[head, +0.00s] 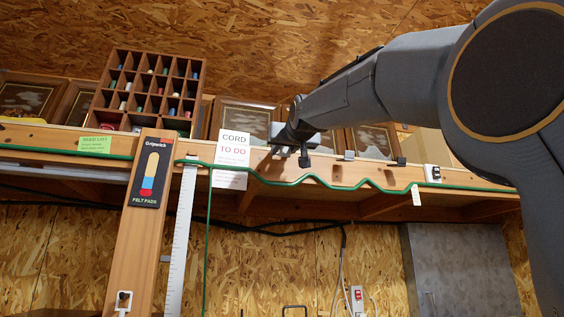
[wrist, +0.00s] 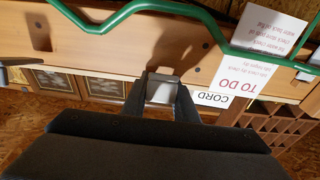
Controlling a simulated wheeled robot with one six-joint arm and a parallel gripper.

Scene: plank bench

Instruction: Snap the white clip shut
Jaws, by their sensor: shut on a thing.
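A pale, whitish clip (wrist: 163,92) sits at the edge of the wooden plank in the wrist view, between my two fingertips. My gripper (head: 289,151) is at the shelf's front edge, right of the "TO DO" card, and shut on the clip. In the head view my fingers cover most of the clip. I cannot tell whether its lid is open or closed. The green cord (head: 300,181) runs in waves along the shelf front below my gripper; in the wrist view the cord (wrist: 137,9) passes apart from my fingertips.
Small clips (head: 350,155) sit further right on the edge, with a white fitting (head: 433,173) beyond. A pigeonhole rack (head: 147,88) and framed pictures (head: 243,118) stand behind. A ruler (head: 181,240) hangs below left.

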